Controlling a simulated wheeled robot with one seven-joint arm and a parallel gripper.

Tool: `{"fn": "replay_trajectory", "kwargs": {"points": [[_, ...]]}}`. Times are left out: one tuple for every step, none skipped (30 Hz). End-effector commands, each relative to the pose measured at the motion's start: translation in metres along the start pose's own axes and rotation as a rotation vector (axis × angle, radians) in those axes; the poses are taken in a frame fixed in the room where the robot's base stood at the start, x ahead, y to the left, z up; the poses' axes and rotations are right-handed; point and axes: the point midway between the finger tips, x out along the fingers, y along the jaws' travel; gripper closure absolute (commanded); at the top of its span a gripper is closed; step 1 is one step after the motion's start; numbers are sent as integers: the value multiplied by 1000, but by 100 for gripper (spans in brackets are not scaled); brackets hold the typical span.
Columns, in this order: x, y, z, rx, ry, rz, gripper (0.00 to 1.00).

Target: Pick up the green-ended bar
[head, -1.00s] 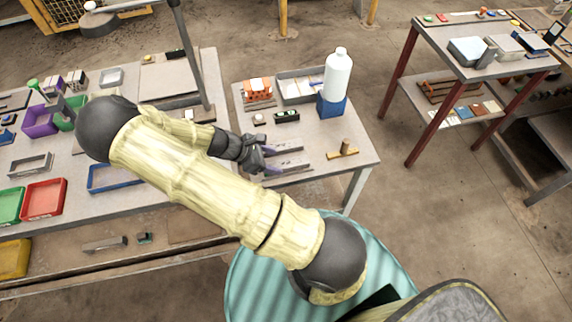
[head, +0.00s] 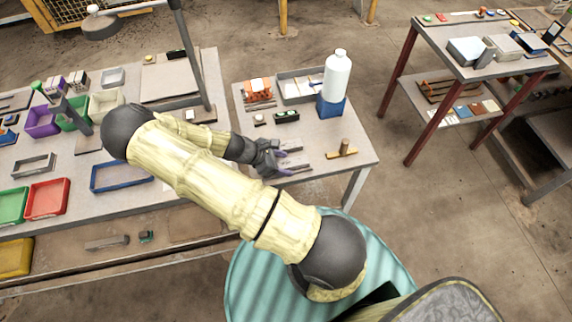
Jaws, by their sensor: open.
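A short dark bar (head: 286,116) with a hint of green on it lies on the small grey table, behind my gripper; it is too small to make out its ends clearly. My gripper (head: 282,162) is open over the front part of this table, with its purplish fingers pointing right. It is apart from the dark bar. Flat grey pieces (head: 296,160) lie by the fingertips, partly hidden by them. I cannot tell whether the fingers touch them.
A white bottle (head: 338,75) stands on a blue block (head: 330,106). A grey tray (head: 299,88), an orange rack (head: 257,91) and a wooden piece with an upright peg (head: 342,150) share the small table (head: 361,137). A larger bench (head: 75,173) with coloured bins lies left.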

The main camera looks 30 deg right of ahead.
Motion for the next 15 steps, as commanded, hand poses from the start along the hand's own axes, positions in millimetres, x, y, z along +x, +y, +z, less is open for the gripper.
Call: {"fn": "replay_trajectory", "kwargs": {"points": [[0, 0, 0, 0, 0, 0, 42], [0, 0, 0, 0, 0, 0, 42], [0, 0, 0, 0, 0, 0, 42], [0, 0, 0, 0, 0, 0, 42], [0, 0, 0, 0, 0, 0, 42], [0, 0, 0, 0, 0, 0, 48], [0, 0, 0, 0, 0, 0, 54], [0, 0, 0, 0, 0, 0, 60], [0, 0, 0, 0, 0, 0, 67], [0, 0, 0, 0, 0, 0, 73], [0, 0, 0, 0, 0, 0, 79], [0, 0, 0, 0, 0, 0, 87], [0, 0, 0, 0, 0, 0, 93], [0, 0, 0, 0, 0, 0, 99], [0, 0, 0, 1, -1, 0, 99]]}}
